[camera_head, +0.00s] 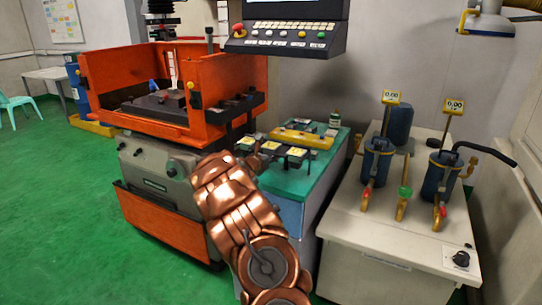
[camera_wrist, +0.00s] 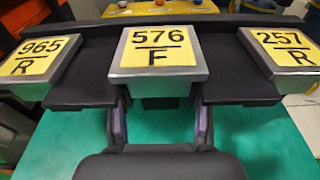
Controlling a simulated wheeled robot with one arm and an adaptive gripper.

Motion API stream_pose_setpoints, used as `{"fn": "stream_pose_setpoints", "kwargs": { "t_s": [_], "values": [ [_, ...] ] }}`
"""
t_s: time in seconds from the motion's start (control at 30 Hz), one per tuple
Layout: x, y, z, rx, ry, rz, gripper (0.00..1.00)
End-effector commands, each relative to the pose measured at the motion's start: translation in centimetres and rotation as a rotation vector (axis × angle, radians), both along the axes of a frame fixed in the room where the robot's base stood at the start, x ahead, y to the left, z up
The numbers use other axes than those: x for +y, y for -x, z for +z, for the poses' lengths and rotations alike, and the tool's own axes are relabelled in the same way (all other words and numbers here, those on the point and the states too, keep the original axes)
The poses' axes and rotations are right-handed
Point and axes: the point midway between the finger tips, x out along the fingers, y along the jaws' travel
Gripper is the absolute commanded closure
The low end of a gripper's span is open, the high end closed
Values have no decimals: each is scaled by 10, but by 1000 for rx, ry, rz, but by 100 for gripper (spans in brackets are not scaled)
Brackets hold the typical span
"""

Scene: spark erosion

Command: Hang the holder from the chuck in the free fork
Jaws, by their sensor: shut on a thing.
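My gripper (camera_wrist: 160,120) has its two fingers on either side below the middle holder (camera_wrist: 158,72), a grey metal block with a yellow label reading 576 F, and is shut on it. This holder sits at the dark fork rack (camera_wrist: 232,92), level with its two neighbours; whether its weight rests on the fork is hidden. In the head view the rack with its yellow labels (camera_head: 296,151) stands in front of my arm, and my gripper is small there, partly hidden by the arm. The chuck cannot be made out clearly inside the orange machine (camera_head: 220,72).
Holder 965 R (camera_wrist: 40,62) is close on the left and holder 257 R (camera_wrist: 288,52) close on the right. A yellow object (camera_head: 305,138) lies behind the rack on the green-topped bench (camera_head: 315,172). A pale cabinet (camera_head: 350,222) with blue canisters stands to the right.

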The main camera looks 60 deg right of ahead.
Motion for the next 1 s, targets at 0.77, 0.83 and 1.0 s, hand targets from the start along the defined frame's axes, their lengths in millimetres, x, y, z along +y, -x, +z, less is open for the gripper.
{"fn": "stream_pose_setpoints", "kwargs": {
  "t_s": [0.77,0.83,1.0],
  "values": [
    [0,0,-1,-1,1,0,100],
    [0,0,-1,-1,1,0,100],
    [0,0,-2,-1,1,0,39]
  ]
}}
